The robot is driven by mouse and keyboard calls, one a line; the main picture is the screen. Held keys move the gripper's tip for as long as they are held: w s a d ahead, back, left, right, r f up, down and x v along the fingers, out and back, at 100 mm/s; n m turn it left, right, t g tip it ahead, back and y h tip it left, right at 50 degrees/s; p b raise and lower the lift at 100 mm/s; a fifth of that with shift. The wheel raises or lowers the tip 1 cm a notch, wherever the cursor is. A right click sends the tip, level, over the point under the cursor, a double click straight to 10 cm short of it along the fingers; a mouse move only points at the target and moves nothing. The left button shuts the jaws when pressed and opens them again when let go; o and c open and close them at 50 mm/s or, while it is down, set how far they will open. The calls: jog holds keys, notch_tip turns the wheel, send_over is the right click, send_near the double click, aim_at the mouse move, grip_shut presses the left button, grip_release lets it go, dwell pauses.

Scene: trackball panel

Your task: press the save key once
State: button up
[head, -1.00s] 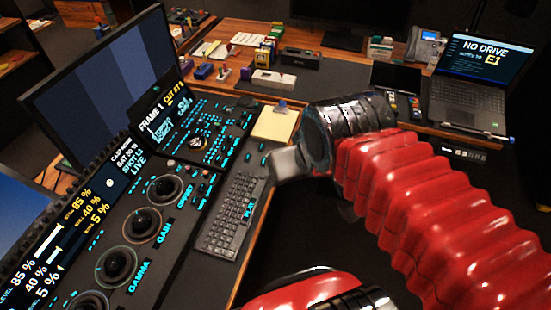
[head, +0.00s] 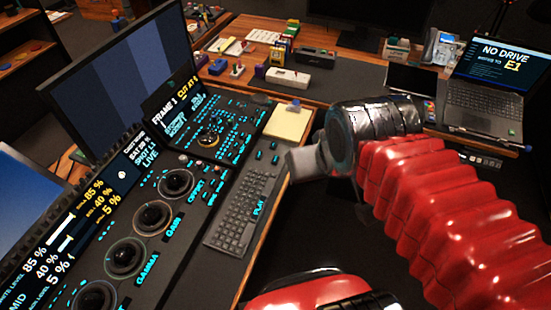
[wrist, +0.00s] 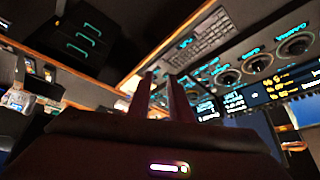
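The black control panel (head: 200,190) fills the left middle of the head view, with trackballs marked gain and gamma and many cyan-lit keys. I cannot read a save label on any key, so I cannot tell which is the save key. A keyboard (head: 238,215) with a cyan play label lies along the panel's right edge. My gripper (head: 300,163) hangs at the right of the keyboard, apart from the panel. In the wrist view my gripper's fingers (wrist: 159,78) stand apart with a gap between them and nothing held. The panel shows upside down beyond them.
A large monitor (head: 115,75) stands behind the panel. A note pad on a clipboard (head: 288,123) lies above the keyboard. The back desk holds small boxes, a phone (head: 442,47) and a laptop (head: 490,90). Dark floor is open right of the panel's desk.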

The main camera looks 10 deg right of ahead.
grip_shut()
dwell(1.4)
